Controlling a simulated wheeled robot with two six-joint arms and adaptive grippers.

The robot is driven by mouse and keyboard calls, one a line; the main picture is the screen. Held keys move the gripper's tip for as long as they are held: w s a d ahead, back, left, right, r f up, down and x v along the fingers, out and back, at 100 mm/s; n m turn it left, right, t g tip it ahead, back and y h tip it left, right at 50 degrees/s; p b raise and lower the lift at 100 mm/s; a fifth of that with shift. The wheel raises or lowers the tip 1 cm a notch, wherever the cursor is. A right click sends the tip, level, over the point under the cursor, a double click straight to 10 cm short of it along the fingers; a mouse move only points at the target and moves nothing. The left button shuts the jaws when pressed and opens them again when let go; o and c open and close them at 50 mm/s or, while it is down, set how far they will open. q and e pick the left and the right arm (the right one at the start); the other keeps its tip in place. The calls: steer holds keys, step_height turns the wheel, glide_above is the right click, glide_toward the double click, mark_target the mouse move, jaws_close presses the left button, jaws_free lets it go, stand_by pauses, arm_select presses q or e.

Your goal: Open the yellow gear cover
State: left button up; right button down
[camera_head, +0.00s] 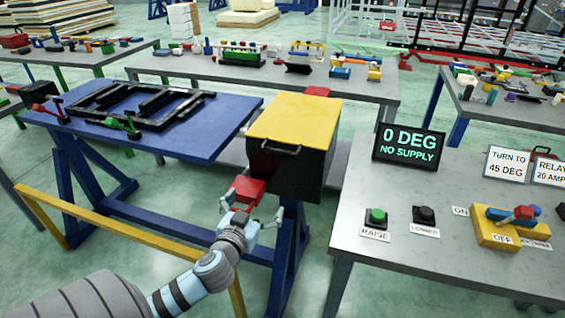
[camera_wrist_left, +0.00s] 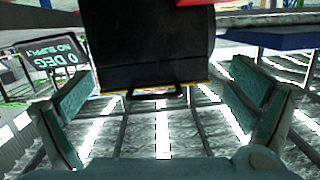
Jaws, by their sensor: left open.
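The yellow gear cover (camera_head: 297,115) is the flat yellow top of a black box (camera_head: 310,172) beside the blue table; it lies flat and looks closed. A dark handle (camera_head: 281,148) juts from its front edge. In the left wrist view, which looks upside down, the black box (camera_wrist_left: 150,45) fills the top middle, with the handle (camera_wrist_left: 155,93) at its lower edge. My left gripper (camera_head: 253,207) is open and empty, in front of the box and below the handle in the head view. Its fingers (camera_wrist_left: 163,105) are spread apart on either side of the handle in the picture, not visibly touching it.
A red block (camera_head: 247,189) shows at the box's front, close to my left gripper. A blue table (camera_head: 205,135) with a black frame stands left. A grey control table (camera_head: 345,225) with a "0 DEG NO SUPPLY" display (camera_head: 409,146) stands right. A yellow rail (camera_head: 110,222) runs low at left.

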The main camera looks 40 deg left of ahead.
arm_select(q)
steer(key=t, duration=0.2)
glide_toward(279, 152)
steer(key=shift+n, duration=0.3)
steer(key=x, duration=1)
steer(key=shift+w+a+f+p, duration=0.15)
steer(key=shift+w+p, duration=0.15)
steer(key=shift+p, duration=0.1)
